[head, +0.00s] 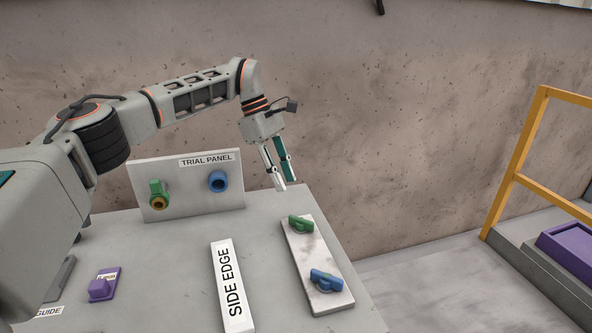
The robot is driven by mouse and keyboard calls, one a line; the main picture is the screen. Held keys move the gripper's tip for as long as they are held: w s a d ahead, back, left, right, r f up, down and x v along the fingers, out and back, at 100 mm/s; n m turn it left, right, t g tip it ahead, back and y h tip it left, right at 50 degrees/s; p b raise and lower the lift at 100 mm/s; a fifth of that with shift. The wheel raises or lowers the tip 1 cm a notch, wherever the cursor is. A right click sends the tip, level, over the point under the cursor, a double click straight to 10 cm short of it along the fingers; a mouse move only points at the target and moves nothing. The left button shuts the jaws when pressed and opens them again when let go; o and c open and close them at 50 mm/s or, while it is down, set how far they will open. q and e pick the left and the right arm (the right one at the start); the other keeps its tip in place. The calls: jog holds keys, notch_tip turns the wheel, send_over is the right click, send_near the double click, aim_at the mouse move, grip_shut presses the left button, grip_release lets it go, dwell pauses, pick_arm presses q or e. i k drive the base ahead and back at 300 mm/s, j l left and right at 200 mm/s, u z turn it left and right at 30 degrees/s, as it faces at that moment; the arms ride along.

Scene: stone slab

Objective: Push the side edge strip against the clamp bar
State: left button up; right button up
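A white strip lettered SIDE EDGE (232,287) lies on the grey slab, running front to back. To its right, a pale bar (304,255) carries a green clamp knob (300,224) and a blue clamp knob (325,280); it looks like the clamp bar. A gap of bare slab lies between strip and bar. My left gripper (286,185) hangs in the air near the slab's far edge, beyond the bar. Its two fingers look slightly apart with nothing between them. My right gripper is not in view.
An upright TRIAL PANEL (220,192) with green and blue fittings stands at the back left of the slab (180,270). A yellow rail (518,165) stands on the right.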

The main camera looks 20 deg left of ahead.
aim_at(236, 312)
jog(key=k, duration=1)
